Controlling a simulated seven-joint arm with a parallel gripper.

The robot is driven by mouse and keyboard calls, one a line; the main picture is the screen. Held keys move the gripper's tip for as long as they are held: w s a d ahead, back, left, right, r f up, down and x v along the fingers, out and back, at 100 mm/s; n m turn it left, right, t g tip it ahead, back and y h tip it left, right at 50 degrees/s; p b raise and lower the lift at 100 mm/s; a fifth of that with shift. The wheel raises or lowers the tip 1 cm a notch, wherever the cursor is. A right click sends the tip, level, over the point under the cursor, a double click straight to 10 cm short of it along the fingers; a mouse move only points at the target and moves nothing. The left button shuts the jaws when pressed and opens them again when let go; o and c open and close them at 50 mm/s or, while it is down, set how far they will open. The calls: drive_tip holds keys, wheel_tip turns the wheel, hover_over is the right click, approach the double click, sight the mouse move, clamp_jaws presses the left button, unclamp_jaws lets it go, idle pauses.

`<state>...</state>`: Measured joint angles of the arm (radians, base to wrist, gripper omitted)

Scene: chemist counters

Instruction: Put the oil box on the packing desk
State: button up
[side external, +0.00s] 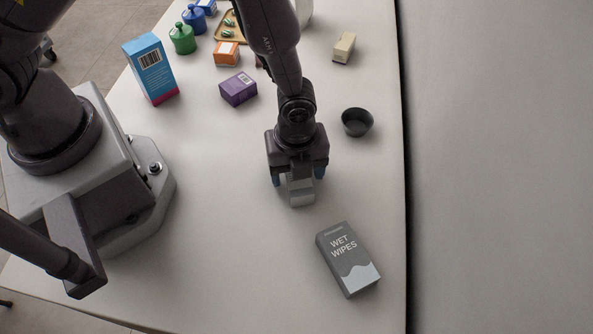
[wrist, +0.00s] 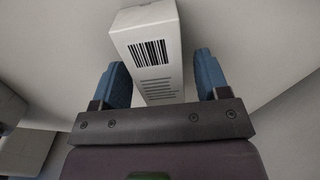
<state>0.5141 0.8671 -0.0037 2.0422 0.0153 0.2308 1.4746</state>
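A small pale grey box (side external: 301,190) is between the fingers of my gripper (side external: 297,178). In the wrist view the box (wrist: 152,50) shows a barcode and printed lines. The blue fingers (wrist: 162,80) stand apart on either side of it, with narrow gaps visible, so my gripper looks open around it. Its upper part is hidden by my gripper in the side view. No readable label marks any box as oil. The white counter (side external: 230,250) lies under everything; I cannot tell which surface is the packing desk.
A grey wet wipes box (side external: 348,260) lies near my gripper, and a dark bowl (side external: 357,122) is behind. A purple box (side external: 238,89), blue box (side external: 149,68), orange box (side external: 226,54) and cream box (side external: 344,47) are farther back. A grey surface (side external: 500,170) lies beyond the right edge.

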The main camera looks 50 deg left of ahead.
drive_tip(key=c, duration=0.9)
drive_tip(key=shift+o, duration=0.2)
drive_tip(key=shift+r, duration=0.1)
